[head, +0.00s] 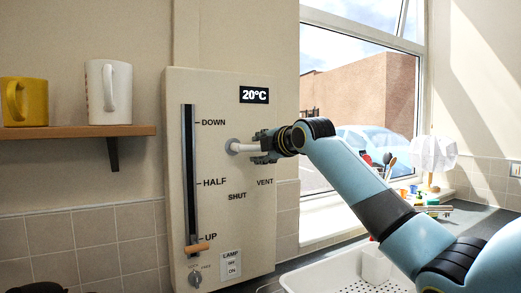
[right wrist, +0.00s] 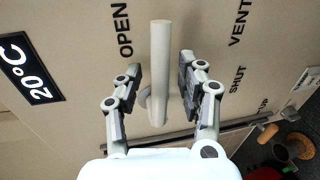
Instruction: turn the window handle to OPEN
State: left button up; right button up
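The window handle (head: 243,147) is a pale bar on the cream wall panel (head: 215,235), pointing right from its round pivot in the head view. The gripper hides OPEN in the head view. My left gripper is not in view.
The panel also carries a slider with an orange knob (head: 197,249), a lamp switch (head: 231,264) and a 20°C display (head: 254,95). A shelf (head: 75,132) with two mugs is at left. A white basket (head: 335,280) stands below the window.

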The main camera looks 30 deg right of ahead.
jog(key=shift+s+r, duration=0.15)
jog(key=shift+s, duration=0.15)
jog(key=v, duration=1.1)
jog(key=shift+s, duration=0.15)
